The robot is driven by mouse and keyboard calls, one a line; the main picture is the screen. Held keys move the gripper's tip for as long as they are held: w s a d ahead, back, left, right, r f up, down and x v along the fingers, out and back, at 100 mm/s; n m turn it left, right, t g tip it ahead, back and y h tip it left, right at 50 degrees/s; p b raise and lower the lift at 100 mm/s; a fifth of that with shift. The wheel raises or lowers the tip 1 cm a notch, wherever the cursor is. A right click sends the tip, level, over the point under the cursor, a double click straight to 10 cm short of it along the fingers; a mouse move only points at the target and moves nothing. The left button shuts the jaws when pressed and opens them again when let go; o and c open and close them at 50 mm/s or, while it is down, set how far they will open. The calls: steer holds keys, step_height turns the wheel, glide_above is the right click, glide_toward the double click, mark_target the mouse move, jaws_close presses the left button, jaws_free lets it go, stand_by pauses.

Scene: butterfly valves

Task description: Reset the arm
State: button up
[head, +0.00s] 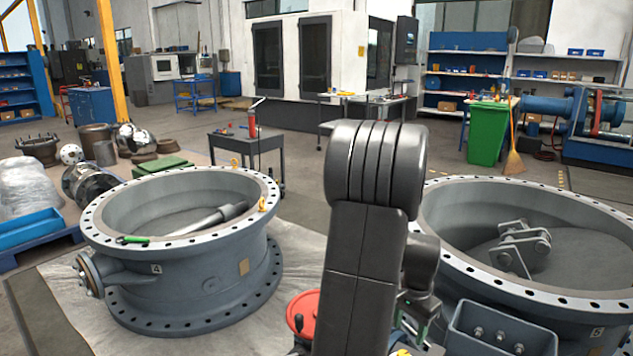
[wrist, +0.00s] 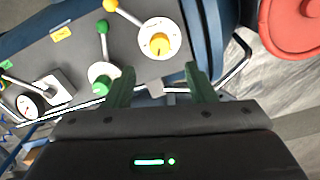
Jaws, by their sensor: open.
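My arm stands folded upright in the middle of the head view, between two large grey flanged valves. My gripper (wrist: 159,70) shows in the wrist view with its two green fingers apart and nothing between them. Its fingers point toward a dark panel with a yellow knob (wrist: 158,42), a green knob (wrist: 100,87), ball-ended levers and a round gauge (wrist: 27,106). I cannot tell the exact gap between fingers and panel.
The valve marked 4 (head: 200,275) stands left, with a green-handled tool (head: 132,240) on its rim. The valve marked 5 (head: 590,310) stands right, close to my arm. A red round part (head: 303,312) sits beside my arm.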

steer(key=p, duration=0.1)
glide_toward(404, 354)
step_height(404, 354, down, 9)
steer(key=b, duration=0.3)
steer(key=shift+f+n, duration=0.15)
steer(key=shift+n, duration=0.15)
steer(key=n+b, duration=0.1)
steer(key=n, duration=0.3)
steer(key=shift+n, duration=0.3)
steer(key=n+b, duration=0.1)
steer(key=n, duration=0.4)
steer(key=n+b, duration=0.2)
steer(key=n, duration=0.4)
steer(key=n+b, duration=0.2)
steer(key=n, duration=0.3)
stand_by(0.4)
